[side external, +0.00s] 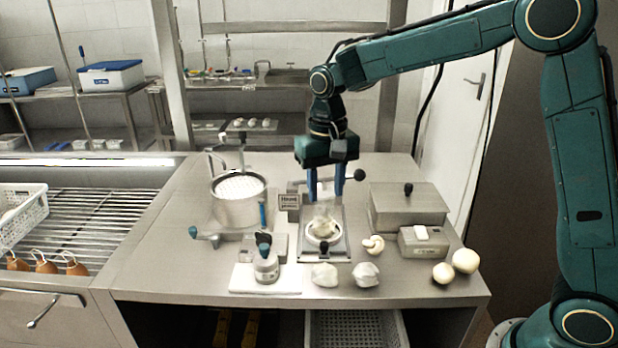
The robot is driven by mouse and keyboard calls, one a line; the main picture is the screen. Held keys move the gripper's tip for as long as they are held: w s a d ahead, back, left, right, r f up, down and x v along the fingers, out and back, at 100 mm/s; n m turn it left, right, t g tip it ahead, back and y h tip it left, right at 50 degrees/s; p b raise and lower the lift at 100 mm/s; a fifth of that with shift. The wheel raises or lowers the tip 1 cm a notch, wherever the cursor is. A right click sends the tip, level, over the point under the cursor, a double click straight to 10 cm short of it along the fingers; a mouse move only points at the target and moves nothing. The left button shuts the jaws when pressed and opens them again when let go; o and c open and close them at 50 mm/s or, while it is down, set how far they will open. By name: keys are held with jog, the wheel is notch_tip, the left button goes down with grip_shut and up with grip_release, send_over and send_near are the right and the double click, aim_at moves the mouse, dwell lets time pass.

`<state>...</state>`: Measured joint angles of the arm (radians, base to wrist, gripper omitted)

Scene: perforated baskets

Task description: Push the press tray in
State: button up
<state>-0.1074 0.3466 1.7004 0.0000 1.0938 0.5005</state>
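The press tray (340,257) appears to be the flat metal plate near the middle of the steel table. A round ring (310,240) sits on it with a pale lump (322,229) inside, and a small dark knob stands at its front. My gripper (325,194) points down above the back of the tray. Its two blue fingers are apart, with no object clearly held between them. A cloudy, translucent shape shows just below the fingers, over the ring. A dark ball-ended lever (360,175) shows behind and right of the fingers. My gripper hides much of the press behind.
A perforated pot (240,205) stands left, with a small labelled sign (289,202) beside the tray. A lidded steel box (408,210) and a grey device (421,243) stand right. Pale lumps (325,275) and round balls (465,261) lie along the front.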

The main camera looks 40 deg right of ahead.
aim_at(324, 243)
notch_tip(324, 243, down, 13)
jog(key=shift+f, duration=0.2)
dwell(0.5)
grip_shut()
